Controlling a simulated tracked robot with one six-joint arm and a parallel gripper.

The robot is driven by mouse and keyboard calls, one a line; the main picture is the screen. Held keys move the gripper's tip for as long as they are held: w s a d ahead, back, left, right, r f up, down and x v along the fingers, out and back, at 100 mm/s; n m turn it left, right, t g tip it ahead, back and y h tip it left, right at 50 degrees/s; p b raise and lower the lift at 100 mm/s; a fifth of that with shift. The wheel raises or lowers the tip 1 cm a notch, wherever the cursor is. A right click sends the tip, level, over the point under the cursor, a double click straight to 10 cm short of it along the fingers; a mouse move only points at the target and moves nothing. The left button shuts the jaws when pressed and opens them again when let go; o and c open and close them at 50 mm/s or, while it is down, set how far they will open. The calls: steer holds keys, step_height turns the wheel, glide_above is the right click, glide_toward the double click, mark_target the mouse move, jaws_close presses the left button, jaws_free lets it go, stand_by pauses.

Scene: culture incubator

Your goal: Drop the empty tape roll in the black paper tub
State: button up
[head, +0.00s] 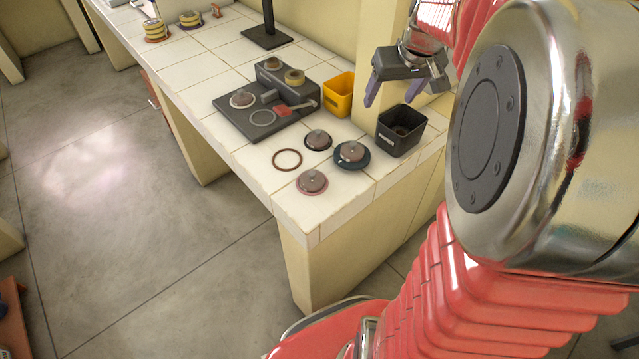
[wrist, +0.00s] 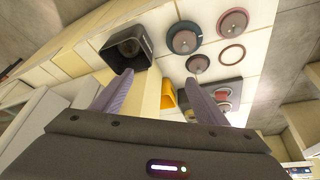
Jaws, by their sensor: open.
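The black paper tub (head: 396,145) stands near the right end of the tiled counter, its open top facing up. A dark round, roll-like thing (head: 402,130) lies inside it, and also shows in the wrist view (wrist: 128,47); I cannot tell for certain whether it is the empty tape roll. My gripper (head: 389,99) is open, with nothing between its two purple fingers, above and behind the tub. In the wrist view my gripper (wrist: 160,78) has its fingers apart, with the tub (wrist: 143,60) beyond the left finger.
A yellow bin (head: 340,95) stands left of the tub. Several round discs, one on a dark blue base (head: 351,156), and a brown ring (head: 287,159) lie in front. A dark post (head: 268,30) stands behind.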

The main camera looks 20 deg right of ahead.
steer(key=s+a+r+n, duration=0.1)
steer(key=s+a, duration=0.2)
steer(key=a, duration=0.4)
steer(key=s+a+r, duration=0.1)
steer(key=s+a, duration=0.2)
steer(key=a, duration=0.4)
steer(key=s+a+f+n+t+y, duration=0.1)
steer(key=s+a+f, duration=0.1)
steer(key=s+a, duration=0.8)
steer(key=shift+s+a+f+n, duration=0.35)
steer(key=shift+a+f+n, duration=0.05)
steer(key=shift+a, duration=0.35)
